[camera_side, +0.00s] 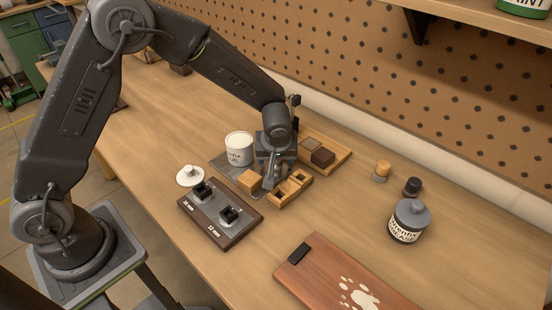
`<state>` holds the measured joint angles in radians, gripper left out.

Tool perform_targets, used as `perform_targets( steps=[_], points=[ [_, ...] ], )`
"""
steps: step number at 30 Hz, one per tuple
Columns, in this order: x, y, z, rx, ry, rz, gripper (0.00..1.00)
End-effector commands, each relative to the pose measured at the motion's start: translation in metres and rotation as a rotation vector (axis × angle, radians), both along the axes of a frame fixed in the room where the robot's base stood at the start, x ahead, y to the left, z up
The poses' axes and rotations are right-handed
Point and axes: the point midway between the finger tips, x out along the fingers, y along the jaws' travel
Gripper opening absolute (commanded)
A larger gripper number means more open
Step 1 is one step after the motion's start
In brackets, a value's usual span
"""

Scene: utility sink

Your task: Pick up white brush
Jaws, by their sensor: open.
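I see no white brush that I can make out in the side view; the scene is a wooden workbench, not a sink. My gripper (271,181) points down over the middle of the bench, at the left end of a small compartmented wooden tray (303,186). Its jaws are open, but they are small here and I cannot see anything held between them. A tan wooden block (250,181) lies just left of the jaws. The gripper hides part of the tray and the bench behind it.
A white labelled can (239,147) stands behind left, near a white lid (189,176). A dark board with black fixtures (222,216) lies in front. A wooden tray (342,160) is behind. Right are a labelled jar (409,224), small bottles and a reddish board (330,275).

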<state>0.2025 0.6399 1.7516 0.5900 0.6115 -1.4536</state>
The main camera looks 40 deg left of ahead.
Motion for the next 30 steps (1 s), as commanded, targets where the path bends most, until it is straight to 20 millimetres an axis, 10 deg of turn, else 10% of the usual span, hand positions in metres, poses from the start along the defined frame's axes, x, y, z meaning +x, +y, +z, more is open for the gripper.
perform_targets(
  steps=[8,26,30],
  points=[
    [0.0014,0.0010,-0.0035,-0.001,-0.001,0.000,0.65],
    [0.0013,0.0009,-0.0031,-0.001,-0.002,-0.001,0.08],
    [0.0013,0.0009,-0.0030,-0.001,-0.002,-0.001,0.08]
  ],
)
